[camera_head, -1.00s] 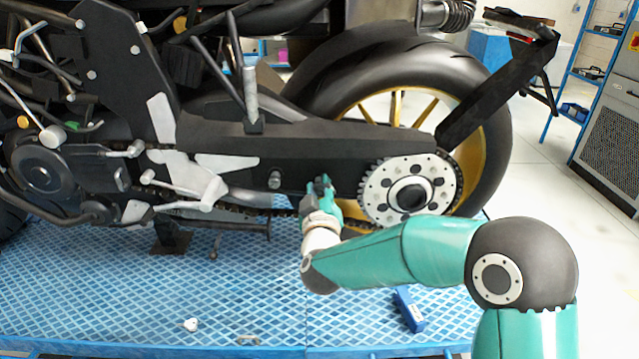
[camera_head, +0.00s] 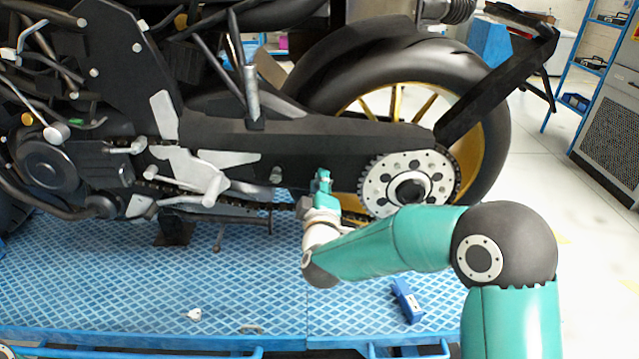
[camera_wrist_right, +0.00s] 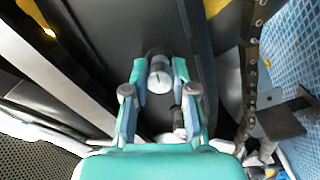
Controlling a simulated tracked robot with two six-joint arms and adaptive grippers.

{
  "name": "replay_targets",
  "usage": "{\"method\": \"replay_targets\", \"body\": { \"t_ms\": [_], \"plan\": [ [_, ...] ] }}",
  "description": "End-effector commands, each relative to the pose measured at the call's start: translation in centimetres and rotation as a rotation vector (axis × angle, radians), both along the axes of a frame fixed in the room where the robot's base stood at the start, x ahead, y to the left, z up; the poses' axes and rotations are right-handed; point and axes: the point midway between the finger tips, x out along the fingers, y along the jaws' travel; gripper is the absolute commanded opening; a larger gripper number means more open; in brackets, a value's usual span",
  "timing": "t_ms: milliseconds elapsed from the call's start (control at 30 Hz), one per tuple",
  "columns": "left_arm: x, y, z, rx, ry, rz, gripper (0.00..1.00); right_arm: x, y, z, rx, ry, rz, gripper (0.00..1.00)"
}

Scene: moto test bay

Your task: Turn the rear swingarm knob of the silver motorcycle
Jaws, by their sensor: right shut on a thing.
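The motorcycle, black with silver parts, stands side-on in the head view with its long dark swingarm (camera_head: 320,148) across the middle. My right gripper (camera_head: 323,178) is at the lower edge of the swingarm, left of the rear sprocket. In the right wrist view my right gripper (camera_wrist_right: 160,75) is shut with its two fingertips on either side of a pale grey knob (camera_wrist_right: 160,73) on the swingarm. That knob is hidden by the gripper in the head view. Another small knob (camera_head: 276,174) sits further left on the swingarm, apart from the gripper. My left gripper is not visible.
The rear sprocket (camera_head: 410,181) and the wheel's black tyre (camera_head: 488,130) are close right of the gripper. The chain (camera_wrist_right: 252,75) runs beside the swingarm in the wrist view. A blue box (camera_head: 407,300) lies on the blue platform (camera_head: 110,285). The floor at right is clear.

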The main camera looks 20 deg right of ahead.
Motion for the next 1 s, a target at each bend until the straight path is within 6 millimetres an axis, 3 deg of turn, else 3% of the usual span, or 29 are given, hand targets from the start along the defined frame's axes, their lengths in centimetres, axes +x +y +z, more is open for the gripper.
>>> {"method": "replay_targets", "body": {
  "t_ms": [33, 200, 233, 400, 767, 1000],
  "plan": [
    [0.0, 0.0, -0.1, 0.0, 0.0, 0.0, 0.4, -0.1, -0.1, -0.9, 0.002, 0.021, -0.001, 0.0],
    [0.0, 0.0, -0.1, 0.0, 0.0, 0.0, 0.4, -0.1, -0.1, -0.9, 0.003, 0.021, -0.001, 0.0],
    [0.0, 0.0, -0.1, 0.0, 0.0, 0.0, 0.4, -0.1, -0.1, -0.9, 0.004, 0.021, -0.001, 0.27],
    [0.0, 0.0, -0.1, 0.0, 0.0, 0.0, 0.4, -0.1, 0.0, -0.7, 0.003, 0.015, 0.0, 0.51],
    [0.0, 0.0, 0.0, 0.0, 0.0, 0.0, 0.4, -0.4, 0.1, -0.2, 0.002, 0.005, 0.0, 0.51],
    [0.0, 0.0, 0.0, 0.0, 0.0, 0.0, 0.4, -3.3, 1.0, -0.2, 0.002, 0.006, 0.002, 0.51]
  ]
}}
